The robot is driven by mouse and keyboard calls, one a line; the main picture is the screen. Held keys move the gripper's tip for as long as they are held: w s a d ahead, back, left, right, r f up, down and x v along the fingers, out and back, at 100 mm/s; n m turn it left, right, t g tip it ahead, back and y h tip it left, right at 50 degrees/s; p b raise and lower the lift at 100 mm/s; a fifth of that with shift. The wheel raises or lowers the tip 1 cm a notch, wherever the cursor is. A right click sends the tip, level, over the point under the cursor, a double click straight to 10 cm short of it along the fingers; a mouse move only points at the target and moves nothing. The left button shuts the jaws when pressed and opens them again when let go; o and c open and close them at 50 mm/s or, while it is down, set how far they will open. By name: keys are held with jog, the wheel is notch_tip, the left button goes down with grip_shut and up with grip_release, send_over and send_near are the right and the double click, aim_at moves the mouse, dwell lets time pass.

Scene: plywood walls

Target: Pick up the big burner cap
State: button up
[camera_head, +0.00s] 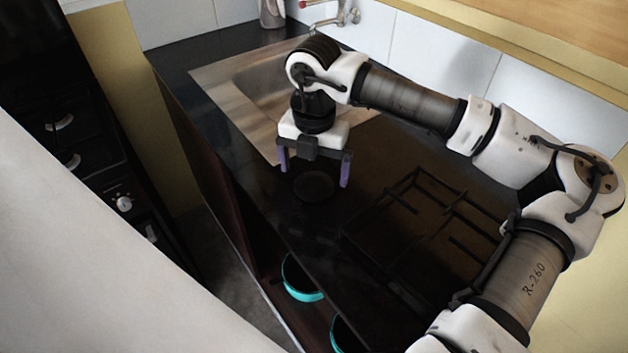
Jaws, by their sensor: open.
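The big burner cap (314,185) looks like a dark, flat, round disc. It lies on the black counter between the sink and the stove grate. My gripper (315,178) points down over it and is open, with one purple finger to the left of the cap and one to the right. The gap between the fingers is wider than the cap and looks empty. I cannot tell how far the fingertips are above the counter.
A black stove grate (418,205) lies to the right of the cap. A metal sink (240,88) with a tap (335,17) is behind my gripper. Turquoise-rimmed bowls (303,293) sit on a shelf below the counter. The counter's front edge is close on the left.

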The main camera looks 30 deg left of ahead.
aim_at(314, 183)
jog(key=shift+f, duration=1.5)
jog(key=shift+c, duration=0.5)
jog(key=c, duration=1)
jog(key=shift+r, duration=0.1)
